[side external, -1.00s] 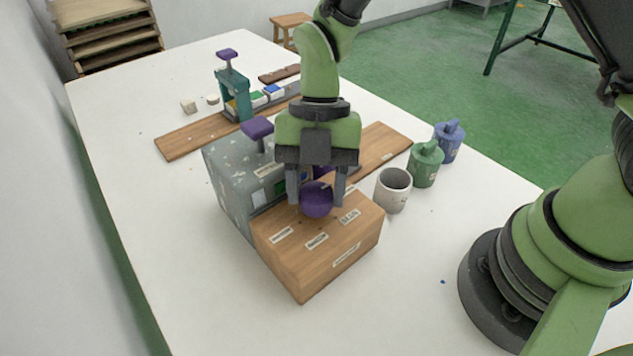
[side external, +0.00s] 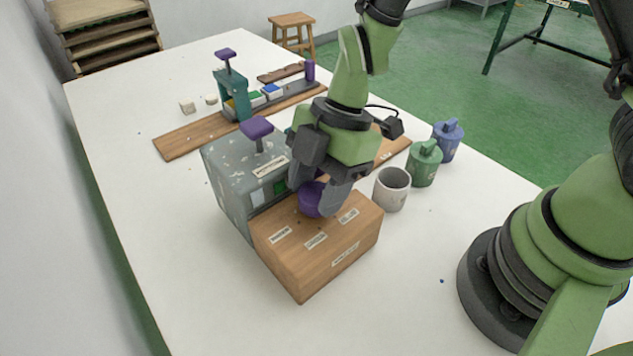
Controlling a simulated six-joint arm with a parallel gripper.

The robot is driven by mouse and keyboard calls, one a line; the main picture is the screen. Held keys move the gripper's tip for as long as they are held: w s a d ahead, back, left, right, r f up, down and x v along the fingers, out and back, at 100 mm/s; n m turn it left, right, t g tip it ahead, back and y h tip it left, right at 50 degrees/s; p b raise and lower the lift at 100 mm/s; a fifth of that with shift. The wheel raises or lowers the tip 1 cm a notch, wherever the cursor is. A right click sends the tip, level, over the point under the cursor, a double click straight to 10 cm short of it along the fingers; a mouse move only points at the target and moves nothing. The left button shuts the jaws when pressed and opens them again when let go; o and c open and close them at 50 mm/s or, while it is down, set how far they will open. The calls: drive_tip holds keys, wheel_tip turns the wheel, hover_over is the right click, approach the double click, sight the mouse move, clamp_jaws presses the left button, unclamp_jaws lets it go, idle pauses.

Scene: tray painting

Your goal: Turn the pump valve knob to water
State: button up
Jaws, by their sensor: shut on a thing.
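The purple pump valve knob (side external: 311,201) sits on top of a wooden box (side external: 318,262) that bears several small white labels, too small to read. My gripper (side external: 318,200) is shut on the knob from above, with a finger on each side of it. My wrist is twisted, and the fingers hide part of the knob. A grey, paint-flecked pump box (side external: 226,196) stands against the wooden box, with a purple handle (side external: 257,128) on top and a small green window on its side.
A grey cup (side external: 391,190), a green canister (side external: 424,165) and a blue canister (side external: 447,140) stand to the right. A teal press (side external: 231,95) with a purple handle stands on a wooden board (side external: 190,137) behind. The table's front left is clear.

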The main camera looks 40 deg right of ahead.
drive_tip(key=m+t, duration=0.2)
drive_tip(key=m, duration=0.3)
drive_tip(key=shift+s+m, duration=0.1)
drive_tip(key=shift+m, duration=0.2)
drive_tip(key=shift+a+m+t+h, duration=0.1)
drive_tip(key=shift+m+t+h, duration=0.3)
drive_tip(key=shift+m, duration=0.65)
drive_tip(key=shift+m+t+h, duration=0.2)
drive_tip(key=shift+m+t, duration=0.3)
drive_tip(key=shift+m, duration=0.95)
drive_tip(key=o, duration=0.6)
drive_tip(key=shift+o, duration=0.2)
drive_tip(key=shift+n, duration=0.6)
